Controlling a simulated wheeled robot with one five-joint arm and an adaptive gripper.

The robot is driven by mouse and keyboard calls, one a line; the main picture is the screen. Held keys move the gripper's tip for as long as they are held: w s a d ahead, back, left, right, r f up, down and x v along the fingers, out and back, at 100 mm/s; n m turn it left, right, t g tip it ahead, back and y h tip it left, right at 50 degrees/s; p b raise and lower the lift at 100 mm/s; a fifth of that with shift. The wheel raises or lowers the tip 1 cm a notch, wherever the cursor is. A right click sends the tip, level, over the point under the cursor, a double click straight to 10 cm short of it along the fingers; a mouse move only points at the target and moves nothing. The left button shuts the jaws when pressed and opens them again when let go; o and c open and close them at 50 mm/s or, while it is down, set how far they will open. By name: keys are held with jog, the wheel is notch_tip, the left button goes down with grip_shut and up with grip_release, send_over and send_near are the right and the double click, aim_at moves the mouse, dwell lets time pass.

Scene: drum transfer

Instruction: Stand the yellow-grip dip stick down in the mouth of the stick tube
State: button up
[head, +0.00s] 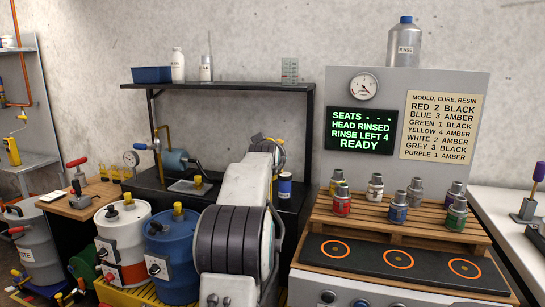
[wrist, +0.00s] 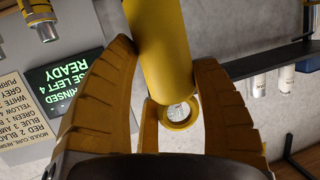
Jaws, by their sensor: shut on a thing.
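In the wrist view, my gripper (wrist: 166,62) is shut on the yellow grip (wrist: 160,45) of the dip stick, with one brown finger on each side. A yellow ring (wrist: 179,114) with a pale middle shows just below the grip, between the fingers. The rest of the stick is not clearly seen. In the head view my own arm hides most of the gripper and the stick. I cannot pick out the stick tube with certainty in either view.
A wooden pallet (head: 375,221) at right carries several capped canisters. A blue drum (head: 175,262) and a white drum (head: 122,240) stand at left. A dark shelf (head: 235,86) holds a blue bin (head: 152,75) and bottles. A lit green display (head: 361,131) is on the grey panel.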

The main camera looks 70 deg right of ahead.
notch_tip(320, 180, down, 26)
jog(key=b, duration=2.2)
jog(key=shift+f+b, duration=0.25)
jog(key=shift+b, duration=0.15)
jog(key=shift+f+b, duration=0.6)
jog(key=shift+f, duration=0.1)
dwell(0.5)
jog(key=o, duration=1.3)
jog(key=shift+f, duration=0.1)
jog(key=shift+o, duration=0.2)
jog(key=v, duration=1.2)
